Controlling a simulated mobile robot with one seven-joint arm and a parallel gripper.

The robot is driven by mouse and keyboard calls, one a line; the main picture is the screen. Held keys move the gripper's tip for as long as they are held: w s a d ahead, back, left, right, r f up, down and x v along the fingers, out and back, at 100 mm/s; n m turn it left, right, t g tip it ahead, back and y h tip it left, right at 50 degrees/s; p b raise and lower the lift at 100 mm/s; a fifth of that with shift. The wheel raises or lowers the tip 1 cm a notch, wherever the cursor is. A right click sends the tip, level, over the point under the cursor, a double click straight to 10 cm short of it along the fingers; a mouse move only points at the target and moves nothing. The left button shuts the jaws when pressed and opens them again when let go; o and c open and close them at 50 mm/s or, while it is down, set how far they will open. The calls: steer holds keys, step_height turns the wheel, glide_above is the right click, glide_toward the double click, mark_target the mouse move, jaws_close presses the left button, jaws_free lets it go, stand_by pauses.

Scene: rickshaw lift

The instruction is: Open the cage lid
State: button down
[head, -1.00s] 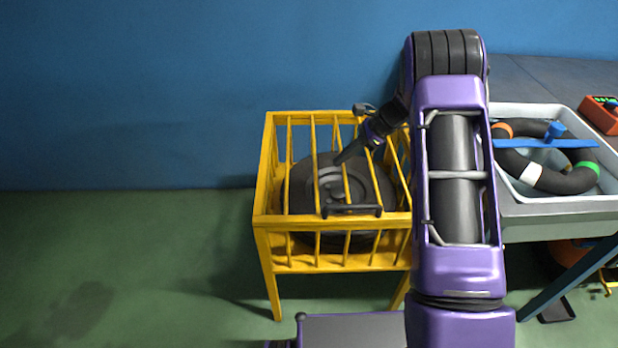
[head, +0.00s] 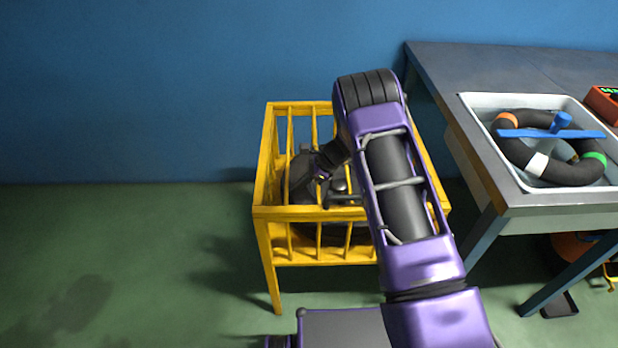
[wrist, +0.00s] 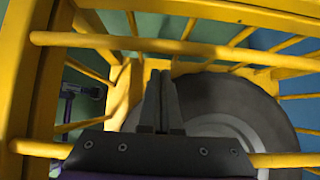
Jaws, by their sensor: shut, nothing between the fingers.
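The yellow cage (head: 262,175) stands on the floor, with a dark round wheel (head: 318,228) inside. Its barred lid (head: 291,130) appears closed and level across the top. My gripper (wrist: 160,78) is shut and empty. In the wrist view its fingers show between yellow bars, with the wheel (wrist: 225,110) behind them. I cannot tell whether the fingers touch a bar.
A grey table (head: 445,75) stands to the right of the cage. On it are a white basin (head: 470,103) holding a dark ring with coloured bands (head: 535,165), and an orange box (head: 603,105). A blue wall is behind. The floor to the left is clear.

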steer(key=r, duration=0.4)
steer(key=shift+w+a+r, duration=0.1)
steer(key=shift+a, duration=0.15)
